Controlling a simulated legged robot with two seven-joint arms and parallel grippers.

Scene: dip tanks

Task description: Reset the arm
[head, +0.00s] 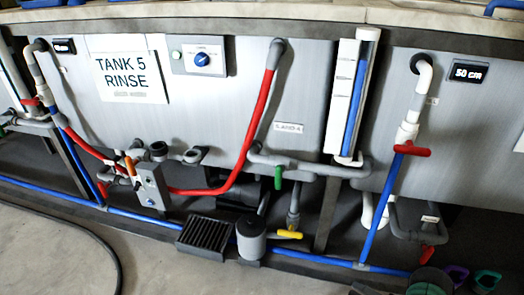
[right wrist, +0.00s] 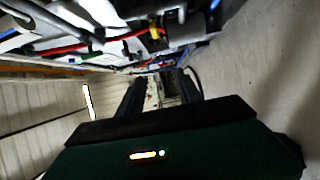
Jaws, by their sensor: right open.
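My right gripper (right wrist: 162,88) shows in the right wrist view as two dark fingers standing apart beyond a dark green housing. It is open, with nothing seen held between the fingers. In the head view only a dark, partly green part of my right arm shows at the bottom right corner, cut off by the frame edge. It is in front of the tank row and low down. My left gripper is in neither view.
Grey tank fronts carry a TANK 5 RINSE sign (head: 128,75), a red hose (head: 257,120), a blue pipe (head: 376,228) with a red valve handle (head: 411,150), and a sight tube (head: 355,95). A floor drain grate (head: 205,236) lies in front.

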